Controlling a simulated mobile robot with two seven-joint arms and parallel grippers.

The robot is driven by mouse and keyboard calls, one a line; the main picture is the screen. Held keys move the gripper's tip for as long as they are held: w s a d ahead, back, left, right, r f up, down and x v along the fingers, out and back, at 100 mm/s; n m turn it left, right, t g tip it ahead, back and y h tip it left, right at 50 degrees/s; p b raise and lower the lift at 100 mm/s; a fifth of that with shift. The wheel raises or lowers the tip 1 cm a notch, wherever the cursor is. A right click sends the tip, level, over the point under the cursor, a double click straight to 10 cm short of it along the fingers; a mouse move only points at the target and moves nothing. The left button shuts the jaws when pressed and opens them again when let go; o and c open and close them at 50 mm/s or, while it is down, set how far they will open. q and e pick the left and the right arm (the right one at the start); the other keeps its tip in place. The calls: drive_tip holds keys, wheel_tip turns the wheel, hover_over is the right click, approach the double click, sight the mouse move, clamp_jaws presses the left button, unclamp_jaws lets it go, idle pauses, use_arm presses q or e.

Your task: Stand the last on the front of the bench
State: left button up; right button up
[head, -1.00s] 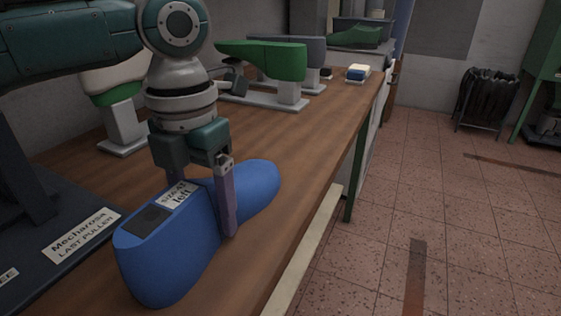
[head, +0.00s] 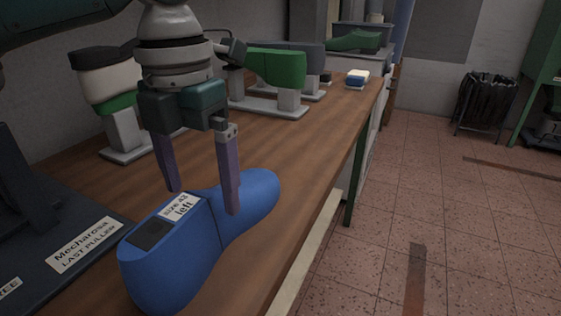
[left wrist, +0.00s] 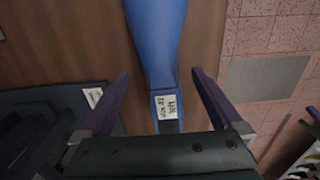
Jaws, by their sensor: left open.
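My left gripper (head: 203,198) is open and empty above the last. One finger is on each side of it in the head view. The fingertips look level with or a little above the last's top; I cannot tell whether they touch it.
The dark base labelled "Mecharosa last puller" (head: 60,240) stands on the bench left of the last. Green (head: 275,70) and white (head: 105,85) lasts on stands are farther back. A blue and white block (head: 357,77) lies near the bench's far end. The bench's right edge is close to the last.

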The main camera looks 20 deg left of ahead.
use_arm(q)
wheel_tip(320, 180, up, 7)
drive_tip(key=shift+f+p, duration=0.1)
drive_tip(key=shift+p, duration=0.3)
drive_tip(key=shift+s, duration=0.1)
